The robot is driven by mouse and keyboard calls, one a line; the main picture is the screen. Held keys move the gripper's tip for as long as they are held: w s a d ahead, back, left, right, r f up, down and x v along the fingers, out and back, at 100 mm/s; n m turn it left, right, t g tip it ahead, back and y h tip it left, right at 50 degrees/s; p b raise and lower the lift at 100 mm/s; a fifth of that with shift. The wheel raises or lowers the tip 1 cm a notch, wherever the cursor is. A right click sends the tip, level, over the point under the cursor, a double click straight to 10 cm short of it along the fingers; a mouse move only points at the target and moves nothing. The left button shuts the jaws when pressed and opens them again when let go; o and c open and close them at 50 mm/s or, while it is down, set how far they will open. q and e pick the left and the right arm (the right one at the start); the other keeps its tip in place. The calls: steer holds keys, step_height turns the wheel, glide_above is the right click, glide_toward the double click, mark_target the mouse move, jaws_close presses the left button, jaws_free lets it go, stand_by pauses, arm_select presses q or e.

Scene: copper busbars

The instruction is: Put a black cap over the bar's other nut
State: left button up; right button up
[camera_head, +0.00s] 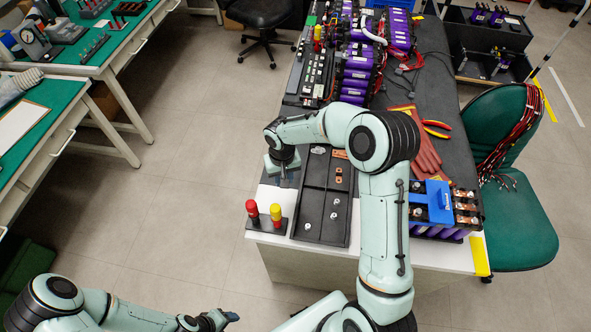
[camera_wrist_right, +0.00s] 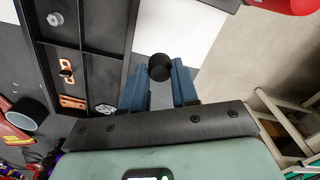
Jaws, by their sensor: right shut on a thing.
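My right gripper (camera_wrist_right: 160,85) is shut on a small round black cap (camera_wrist_right: 160,67), held between its blue fingertips. In the head view this gripper (camera_head: 283,176) is left of the black tray (camera_head: 323,232), by the table's left edge; the cap cannot be made out there. Copper bars (camera_head: 464,206) lie on the battery module (camera_head: 474,222) at right, beside a blue fixture (camera_head: 430,203). Which nut there is bare is too small to tell. My left gripper (camera_head: 222,318) is at the bottom, away from the table; its fingers are too small to judge.
The tray holds loose copper pieces (camera_head: 338,180) and metal nuts (camera_head: 335,215). A stand with red and yellow-topped tools (camera_head: 268,224) is at the table's front left. Red gloves (camera_head: 425,153) and pliers lie behind the module. A green chair (camera_head: 515,210) stands at right.

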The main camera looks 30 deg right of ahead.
steer(key=s+d+r+m, duration=0.3)
steer(key=s+d, duration=0.2)
steer(key=d, duration=0.5)
steer(key=s+d+r+m, duration=0.3)
steer(key=s+d+m, duration=0.15)
steer(key=d, duration=0.55)
steer(key=s+d+r+m, duration=0.2)
steer(key=s+d, duration=0.2)
steer(key=s+d+r+m, duration=0.2)
steer(key=s+d, duration=0.2)
steer(key=s, duration=0.1)
steer(key=s+d+r+m, duration=0.2)
steer(key=s+d, duration=0.2)
steer(key=shift+s, duration=0.3)
steer(key=shift+s+f+b, duration=0.1)
steer(key=shift+f+b, duration=1.15)
steer(key=shift+f, duration=0.75)
steer(key=shift+r, duration=0.15)
steer(key=shift+w+r+p, duration=0.15)
steer(key=shift+w+p, duration=0.15)
steer(key=shift+w, duration=0.1)
arm_select(q)
steer(key=s+f, duration=0.2)
steer(key=shift+s+f, duration=0.15)
steer(key=shift+f, duration=0.2)
steer(key=shift+s+f, duration=0.2)
arm_select(e)
steer(key=shift+s+f, duration=0.2)
steer(key=shift+s, duration=0.15)
